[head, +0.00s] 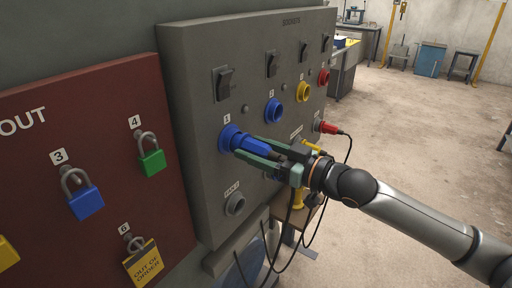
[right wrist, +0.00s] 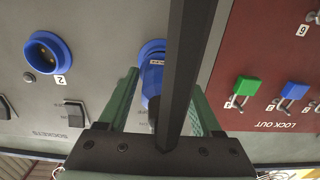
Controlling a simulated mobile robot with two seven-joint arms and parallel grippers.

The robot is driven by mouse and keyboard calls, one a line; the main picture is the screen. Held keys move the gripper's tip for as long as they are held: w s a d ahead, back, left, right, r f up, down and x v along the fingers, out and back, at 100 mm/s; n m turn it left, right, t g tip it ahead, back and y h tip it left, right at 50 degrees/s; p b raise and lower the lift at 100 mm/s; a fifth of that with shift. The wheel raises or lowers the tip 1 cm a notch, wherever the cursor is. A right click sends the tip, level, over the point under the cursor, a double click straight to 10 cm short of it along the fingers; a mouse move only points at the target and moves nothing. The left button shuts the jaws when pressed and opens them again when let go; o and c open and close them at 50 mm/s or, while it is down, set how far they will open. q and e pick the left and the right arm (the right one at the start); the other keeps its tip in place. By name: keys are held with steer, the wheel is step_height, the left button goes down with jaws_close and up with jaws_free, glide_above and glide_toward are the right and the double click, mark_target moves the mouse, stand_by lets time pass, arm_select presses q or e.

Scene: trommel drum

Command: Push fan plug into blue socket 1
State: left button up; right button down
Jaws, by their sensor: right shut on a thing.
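Blue socket 1 (head: 227,135) is on the grey panel, under the label 1. The blue fan plug (head: 256,147) lies in line with it, its front end at the socket's ring; I cannot tell how deep it sits. My right gripper (head: 240,147) is shut on the plug, its green fingers along the plug's sides. In the right wrist view the plug (right wrist: 151,84) shows between the fingers, at the rim of socket 1 (right wrist: 150,50); a dark bar hides part of both. My left gripper is not in view.
Blue socket 2 (head: 273,110), a yellow socket (head: 303,91) and a red socket (head: 324,77) run along the panel, with black switches above. A red plug (head: 327,127) and dark cables are behind my gripper. A red lockout board (head: 100,110) with padlocks stands left.

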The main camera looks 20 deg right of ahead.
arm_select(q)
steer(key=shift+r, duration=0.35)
arm_select(e)
steer(key=shift+w+a+r, duration=0.1)
steer(key=shift+w+a, duration=0.15)
steer(key=shift+w, duration=0.05)
jaws_free()
stand_by(0.4)
arm_select(q)
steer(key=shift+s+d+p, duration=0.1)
steer(key=shift+p, duration=0.2)
